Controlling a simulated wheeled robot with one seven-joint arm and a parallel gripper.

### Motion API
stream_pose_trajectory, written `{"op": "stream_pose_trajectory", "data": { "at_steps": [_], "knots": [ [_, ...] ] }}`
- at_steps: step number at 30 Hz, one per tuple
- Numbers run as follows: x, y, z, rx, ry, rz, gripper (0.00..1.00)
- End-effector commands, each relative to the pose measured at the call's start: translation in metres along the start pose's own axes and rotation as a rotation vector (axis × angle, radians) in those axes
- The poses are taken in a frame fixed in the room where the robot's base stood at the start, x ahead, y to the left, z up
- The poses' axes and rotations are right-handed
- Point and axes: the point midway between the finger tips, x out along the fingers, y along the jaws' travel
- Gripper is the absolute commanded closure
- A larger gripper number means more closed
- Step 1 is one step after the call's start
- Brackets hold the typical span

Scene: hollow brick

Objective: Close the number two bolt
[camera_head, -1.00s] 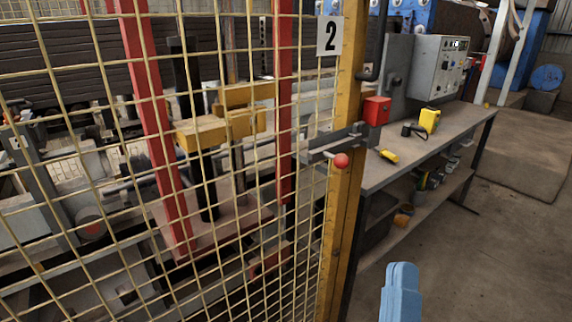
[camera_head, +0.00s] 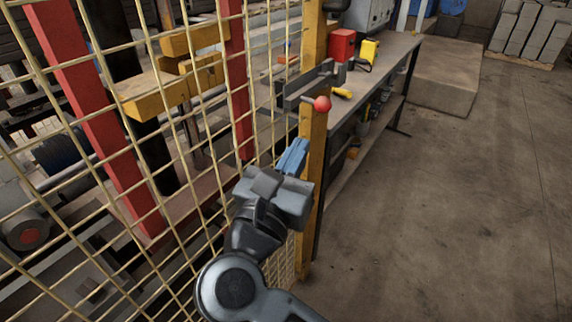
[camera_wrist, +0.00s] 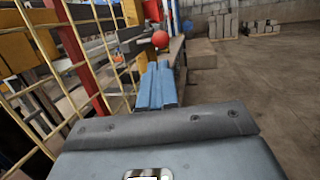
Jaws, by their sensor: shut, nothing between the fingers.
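The bolt (camera_head: 302,88) is a grey metal slide with a red ball knob (camera_head: 322,104) on its handle. It is mounted on the yellow post (camera_head: 312,150) at the edge of the mesh gate (camera_head: 205,135). The knob also shows in the wrist view (camera_wrist: 160,39), just beyond the fingertips. My gripper (camera_head: 297,146) has blue fingers held together and empty. It is below and slightly left of the knob, apart from it, in front of the post and mesh. The number plate is out of view now.
A workbench (camera_head: 385,62) stands behind the post, with a red box (camera_head: 342,44) and a yellow tool (camera_head: 369,50) near it. Machinery with red uprights (camera_head: 90,110) is behind the mesh. The concrete floor (camera_head: 450,200) at right is clear.

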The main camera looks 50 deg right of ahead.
Motion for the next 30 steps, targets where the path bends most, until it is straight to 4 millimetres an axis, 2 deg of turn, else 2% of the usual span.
{"op": "stream_pose_trajectory", "data": {
  "at_steps": [1,6,12,18,28,30],
  "knots": [
    [0.012,-0.001,0.002,-0.001,-0.002,-0.005,1.0],
    [0.043,-0.001,0.002,-0.001,-0.001,-0.005,1.0],
    [0.069,-0.001,0.002,-0.002,-0.002,-0.003,1.0],
    [0.079,-0.001,0.001,-0.001,-0.001,0.0,1.0],
    [0.08,-0.001,0.0,-0.001,-0.002,0.0,1.0],
    [0.086,-0.002,-0.002,-0.002,-0.002,-0.003,1.0]
  ]
}}
